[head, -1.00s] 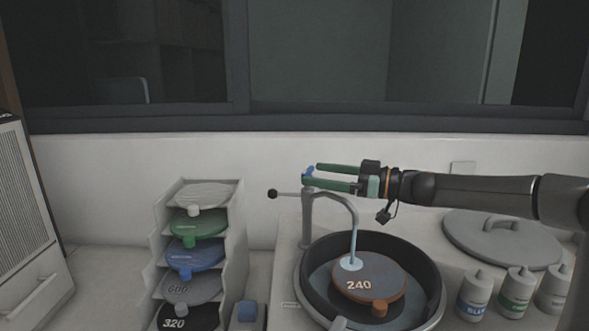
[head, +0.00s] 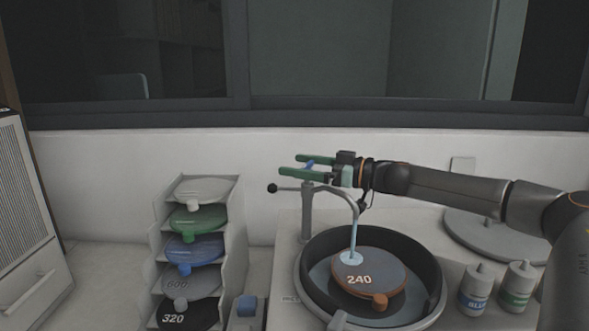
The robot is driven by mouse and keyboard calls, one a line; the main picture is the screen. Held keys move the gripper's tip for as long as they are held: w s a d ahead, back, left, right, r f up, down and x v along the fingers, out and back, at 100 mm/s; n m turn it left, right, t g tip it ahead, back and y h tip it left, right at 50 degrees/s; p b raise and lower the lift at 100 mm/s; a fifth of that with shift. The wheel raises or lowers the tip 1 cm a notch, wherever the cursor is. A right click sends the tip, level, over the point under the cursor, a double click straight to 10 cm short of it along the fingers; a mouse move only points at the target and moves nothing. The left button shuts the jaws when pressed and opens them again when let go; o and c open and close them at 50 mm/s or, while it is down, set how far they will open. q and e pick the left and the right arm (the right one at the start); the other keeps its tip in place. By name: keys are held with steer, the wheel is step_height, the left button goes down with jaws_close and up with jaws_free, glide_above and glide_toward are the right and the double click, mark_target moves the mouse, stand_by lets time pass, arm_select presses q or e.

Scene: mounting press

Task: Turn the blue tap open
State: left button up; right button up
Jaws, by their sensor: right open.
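The blue tap (head: 310,165) is a small lever on top of the grey post (head: 307,215), whose curved spout reaches over the black bowl. It lies between the two green fingers of my right gripper (head: 288,165), which are open and spread around it. Part of the tap is hidden by the near finger, and I cannot tell if a finger touches it. A pale blue stream (head: 353,238) runs from the spout onto the brown disc marked 240 (head: 385,270). My left gripper is not in view.
A black-knobbed rod (head: 272,188) sticks out left from the post. The black bowl (head: 432,275) stands below the spout. A rack of discs (head: 236,240) is to the left, bottles (head: 474,295) and a round lid (head: 480,240) to the right. The wall is close behind.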

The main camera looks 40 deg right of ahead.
steer(key=shift+w+a, duration=0.4)
steer(key=shift+w, duration=0.1)
